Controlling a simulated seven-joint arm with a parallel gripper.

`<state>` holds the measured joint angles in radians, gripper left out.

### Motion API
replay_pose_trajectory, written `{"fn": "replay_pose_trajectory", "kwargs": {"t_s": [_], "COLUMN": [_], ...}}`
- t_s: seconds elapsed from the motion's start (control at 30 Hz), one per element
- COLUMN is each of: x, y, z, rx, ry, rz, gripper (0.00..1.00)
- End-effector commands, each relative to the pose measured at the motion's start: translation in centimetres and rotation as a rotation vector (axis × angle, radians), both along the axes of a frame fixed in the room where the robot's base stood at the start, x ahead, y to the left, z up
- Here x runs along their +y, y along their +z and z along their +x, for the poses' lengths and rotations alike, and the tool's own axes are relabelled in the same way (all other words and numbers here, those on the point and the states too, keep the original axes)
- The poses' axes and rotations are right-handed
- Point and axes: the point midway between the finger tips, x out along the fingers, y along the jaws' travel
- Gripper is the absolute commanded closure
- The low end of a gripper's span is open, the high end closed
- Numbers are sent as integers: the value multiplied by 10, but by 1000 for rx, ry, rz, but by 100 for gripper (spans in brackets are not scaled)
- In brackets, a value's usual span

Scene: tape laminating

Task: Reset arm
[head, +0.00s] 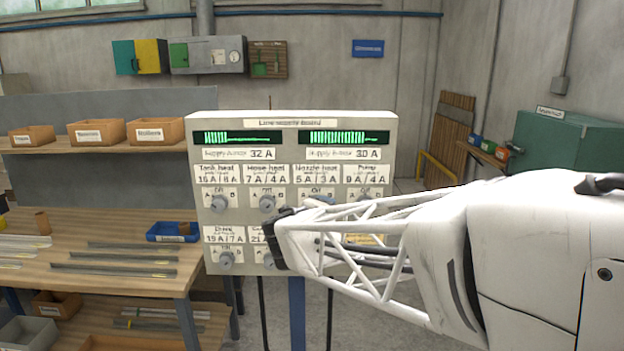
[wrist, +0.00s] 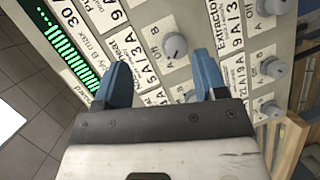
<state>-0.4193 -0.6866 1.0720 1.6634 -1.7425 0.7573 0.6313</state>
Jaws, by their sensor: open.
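My gripper (wrist: 160,82) is open in the wrist view, with two blue fingers apart and nothing seen between them but the panel face behind. It is in front of the control panel (head: 292,117), a beige board with labels, grey knobs and two green bar displays. In the wrist view the panel (wrist: 142,22) appears rotated. One knob (wrist: 174,46) shows just beyond the gap between the fingers. In the head view my white arm reaches in from the right and hides the panel's lower right part. I cannot tell whether the fingers touch the panel.
A wooden workbench (head: 130,262) with metal strips and a blue tray (head: 172,231) stands left of the panel. A shelf (head: 90,146) above it holds open boxes. A green cabinet (head: 568,150) is at the right. Floor is open behind the panel on its right.

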Motion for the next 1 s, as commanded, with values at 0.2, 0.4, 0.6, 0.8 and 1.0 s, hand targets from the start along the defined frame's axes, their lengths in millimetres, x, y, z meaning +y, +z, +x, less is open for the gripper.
{"fn": "replay_pose_trajectory", "kwargs": {"t_s": [0.2, 0.4, 0.6, 0.8, 1.0], "x": [-71, -121, -156, -176, -183], "y": [7, 3, -5, -17, -31], "z": [-45, -95, -151, -209, -266], "rx": [111, 218, 326, 432, 531], "ry": [-190, -344, -478, -592, -678], "rz": [136, 271, 420, 585, 767], "gripper": [35, 35, 35, 35, 35]}}
